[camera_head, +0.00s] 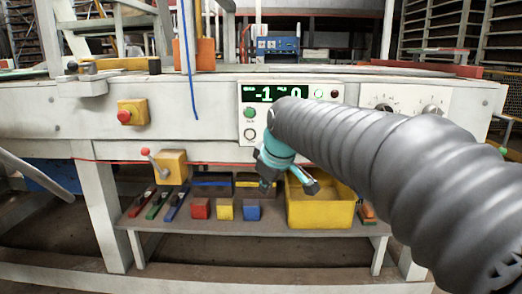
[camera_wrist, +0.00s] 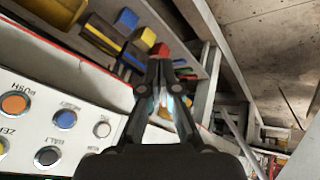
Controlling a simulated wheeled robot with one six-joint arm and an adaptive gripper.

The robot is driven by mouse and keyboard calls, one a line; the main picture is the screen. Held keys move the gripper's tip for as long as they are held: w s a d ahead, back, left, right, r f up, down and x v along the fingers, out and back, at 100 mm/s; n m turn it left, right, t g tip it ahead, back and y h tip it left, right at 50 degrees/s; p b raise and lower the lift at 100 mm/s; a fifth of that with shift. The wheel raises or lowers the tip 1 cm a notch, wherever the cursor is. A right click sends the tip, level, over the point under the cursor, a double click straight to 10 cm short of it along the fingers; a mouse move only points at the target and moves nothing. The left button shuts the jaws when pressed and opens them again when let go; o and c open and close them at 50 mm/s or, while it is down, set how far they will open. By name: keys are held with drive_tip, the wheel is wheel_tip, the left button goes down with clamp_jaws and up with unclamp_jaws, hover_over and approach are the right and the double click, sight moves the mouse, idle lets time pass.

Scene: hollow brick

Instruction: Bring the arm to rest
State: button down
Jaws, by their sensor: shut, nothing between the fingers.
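My gripper (camera_wrist: 160,75) is in the middle of the wrist view. Its two black fingers come together at the tips, with nothing between them. In the head view my grey ribbed arm reaches in from the right. Its teal wrist end hangs in front of the bench front, below the lit display (camera_head: 275,93) and above the lower shelf (camera_head: 290,222). The fingertips are hard to make out there. The arm hides part of the control panel and the area right of the yellow bin.
A yellow bin (camera_head: 320,212) stands on the shelf beside red (camera_head: 200,208), yellow (camera_head: 225,209) and blue (camera_head: 251,210) blocks. A lever box (camera_head: 171,167) and a red stop button (camera_head: 124,116) jut from the bench front. A blue cable (camera_head: 188,60) hangs above. The wrist view shows panel buttons (camera_wrist: 65,119) at left.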

drive_tip(key=s+d+f+m, duration=0.3)
drive_tip(key=s+d+f, duration=0.1)
drive_tip(key=s, duration=0.5)
drive_tip(key=s+d+f+m+h, duration=0.1)
drive_tip(key=s+d+f+m, duration=0.3)
drive_tip(key=s, duration=0.5)
drive_tip(key=s+d+f+m+h, duration=0.1)
drive_tip(key=s+d+f+m, duration=0.2)
drive_tip(key=s, duration=0.6)
drive_tip(key=d+f, duration=0.2)
drive_tip(key=d, duration=0.1)
drive_tip(key=shift+s+d+m+g, duration=0.3)
drive_tip(key=shift+s, duration=0.05)
